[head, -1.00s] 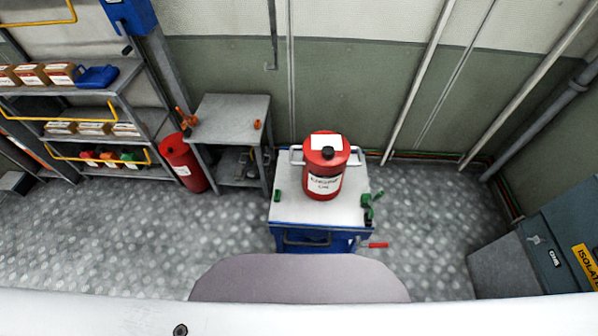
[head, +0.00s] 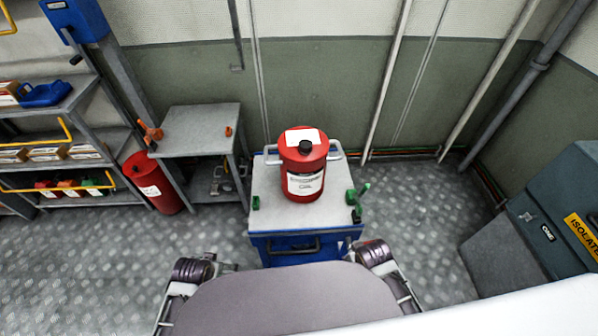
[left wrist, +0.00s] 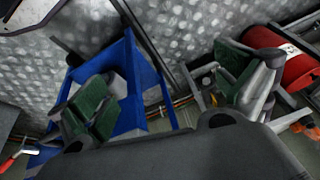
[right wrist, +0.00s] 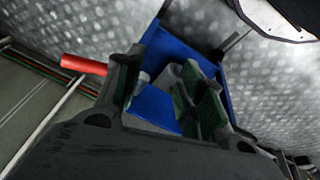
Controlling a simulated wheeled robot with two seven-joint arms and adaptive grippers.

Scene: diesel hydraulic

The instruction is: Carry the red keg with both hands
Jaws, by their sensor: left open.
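The red keg (head: 304,170) stands upright on the pale top of a blue cart (head: 275,213). It has a black cap, white labels and a light handle on each side. In the left wrist view my left gripper (left wrist: 168,95) is open and empty. In the right wrist view my right gripper (right wrist: 158,92) has a gap between its green-padded fingers and holds nothing. Neither gripper touches the keg. I cannot make out the keg in the wrist views.
A grey side table (head: 200,128) and a red cylinder (head: 152,184) stand to the left, near shelves (head: 75,112). A grey-blue cabinet (head: 550,225) is at the right. Floor (head: 425,205) is clear between cart and cabinet.

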